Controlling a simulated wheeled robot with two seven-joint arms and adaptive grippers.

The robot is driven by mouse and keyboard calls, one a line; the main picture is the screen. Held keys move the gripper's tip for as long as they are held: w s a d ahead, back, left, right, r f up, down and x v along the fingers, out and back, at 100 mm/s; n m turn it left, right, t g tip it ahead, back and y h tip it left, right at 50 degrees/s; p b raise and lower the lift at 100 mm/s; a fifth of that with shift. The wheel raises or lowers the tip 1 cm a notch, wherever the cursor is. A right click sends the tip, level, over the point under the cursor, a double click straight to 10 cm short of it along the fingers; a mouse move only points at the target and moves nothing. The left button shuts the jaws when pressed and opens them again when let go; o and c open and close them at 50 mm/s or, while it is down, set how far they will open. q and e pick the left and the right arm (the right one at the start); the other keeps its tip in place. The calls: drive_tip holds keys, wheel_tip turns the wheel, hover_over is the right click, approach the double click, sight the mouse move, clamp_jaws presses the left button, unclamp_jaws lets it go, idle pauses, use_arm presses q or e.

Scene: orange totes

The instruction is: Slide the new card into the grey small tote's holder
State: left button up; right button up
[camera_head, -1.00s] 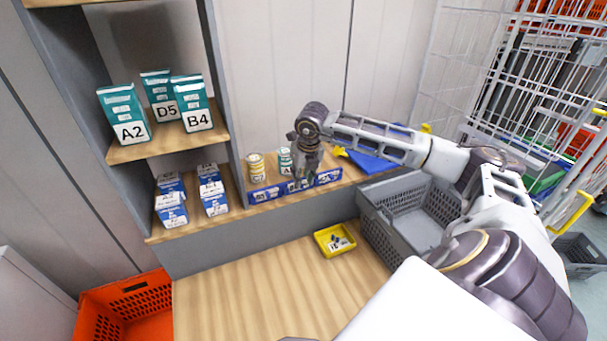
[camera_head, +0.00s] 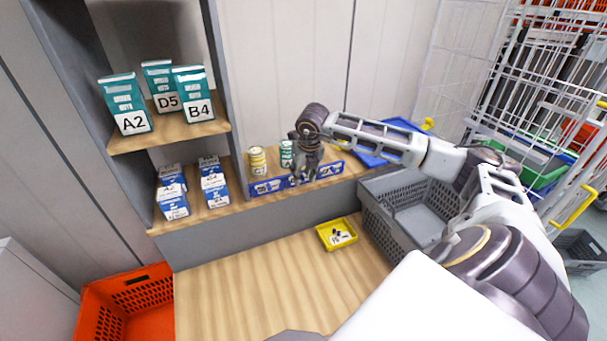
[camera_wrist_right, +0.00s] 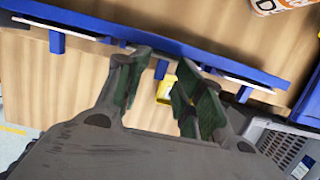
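The grey small tote (camera_head: 372,218) stands right of the wooden worktop in the head view; its card holder is not clear to me. A blue rail (camera_head: 268,187) with several white cards runs along the front of the low shelf. My right gripper (camera_head: 303,177) is at the middle of this rail, pointing down. In the right wrist view the gripper (camera_wrist_right: 162,75) has its two dark green fingers apart with no card visible between them. The rail (camera_wrist_right: 180,45) passes just beyond the fingertips; contact is unclear. I cannot tell which card is the new one. My left gripper is not in view.
A yellow tray (camera_head: 351,238) with small dark pieces sits on the worktop (camera_head: 245,290). Cans (camera_head: 257,161) stand behind the rail. Boxes and teal packs (camera_head: 125,105) fill the left shelves. An orange tote (camera_head: 130,305) is at lower left. A wire cage stands at right.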

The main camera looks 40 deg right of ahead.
drive_tip(key=shift+s+a+f, duration=0.1)
drive_tip(key=shift+s+f, duration=0.1)
drive_tip(key=shift+f, duration=0.2)
drive_tip(key=shift+c, duration=0.4)
drive_tip(key=shift+r, duration=0.35)
clamp_jaws()
drive_tip(key=shift+w+r+p, duration=0.15)
drive_tip(key=shift+r+p, duration=0.25)
drive_tip(key=shift+r, duration=0.2)
drive_tip(key=shift+w+p+v, duration=0.15)
drive_tip(key=shift+p+v, duration=0.25)
drive_tip(key=shift+v, duration=0.65)
drive_tip(key=shift+w+p+v, duration=0.2)
drive_tip(key=shift+p+v, duration=0.15)
drive_tip(key=shift+v, duration=0.65)
drive_tip(key=shift+s+d+r, duration=0.1)
drive_tip(key=shift+d, duration=0.15)
